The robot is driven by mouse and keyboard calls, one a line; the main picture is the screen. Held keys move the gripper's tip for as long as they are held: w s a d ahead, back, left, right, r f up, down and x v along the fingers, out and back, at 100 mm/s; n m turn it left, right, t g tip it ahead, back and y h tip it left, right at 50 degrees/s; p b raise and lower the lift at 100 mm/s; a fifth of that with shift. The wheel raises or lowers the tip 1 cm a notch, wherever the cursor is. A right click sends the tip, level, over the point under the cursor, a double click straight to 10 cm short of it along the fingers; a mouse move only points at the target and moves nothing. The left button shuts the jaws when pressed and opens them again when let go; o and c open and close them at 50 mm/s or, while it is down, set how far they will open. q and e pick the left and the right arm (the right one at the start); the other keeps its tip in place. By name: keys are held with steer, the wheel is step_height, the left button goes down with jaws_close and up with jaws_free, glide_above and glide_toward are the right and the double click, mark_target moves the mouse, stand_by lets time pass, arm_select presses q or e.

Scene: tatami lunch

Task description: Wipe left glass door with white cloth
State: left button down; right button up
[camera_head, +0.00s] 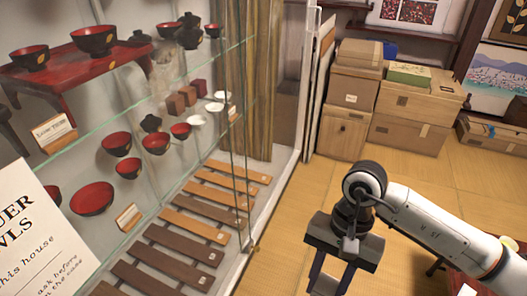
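The glass front of a display cabinet (222,140) fills the left half of the view. Bowls and wooden slats show through it, and a vertical glass edge runs down near its right side. I cannot make out where the left door begins or ends. My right gripper (331,283) hangs pointing down, right of the cabinet and apart from it. Its fingers are spread, with the tips cut off by the bottom edge. My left gripper is not in view. A white patch (467,291) shows at the bottom right; I cannot tell whether it is the cloth.
A white printed sign (35,225) stands at the lower left by the glass. Cardboard boxes (412,105) are stacked at the back right. A low dark red table (514,242) shows partly behind my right arm. The tatami floor (310,205) between cabinet and boxes is clear.

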steer(key=w+a+r+m+t+y, duration=0.2)
steer(key=w+a+r+m+y, duration=0.3)
steer(key=a+r+m+y, duration=0.65)
steer(key=w+a+r+m+t+y, duration=0.2)
steer(key=a+r+t, duration=0.2)
steer(key=r, duration=0.5)
steer(key=w+a+r+m+t+y, duration=0.1)
steer(key=a+r+m+t+y, duration=0.2)
steer(key=r, duration=0.7)
arm_select(q)
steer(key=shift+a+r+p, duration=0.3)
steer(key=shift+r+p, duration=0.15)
steer(key=shift+p, duration=0.4)
arm_select(e)
steer(key=w+a+h, duration=0.1)
steer(key=w+a, duration=0.1)
steer(key=a, duration=0.4)
steer(key=shift+w, duration=0.2)
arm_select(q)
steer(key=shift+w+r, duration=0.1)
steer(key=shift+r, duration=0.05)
arm_select(e)
steer(key=shift+a+f, duration=0.1)
steer(key=shift+a, duration=0.05)
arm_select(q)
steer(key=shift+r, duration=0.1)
arm_select(e)
steer(key=shift+x, duration=0.85)
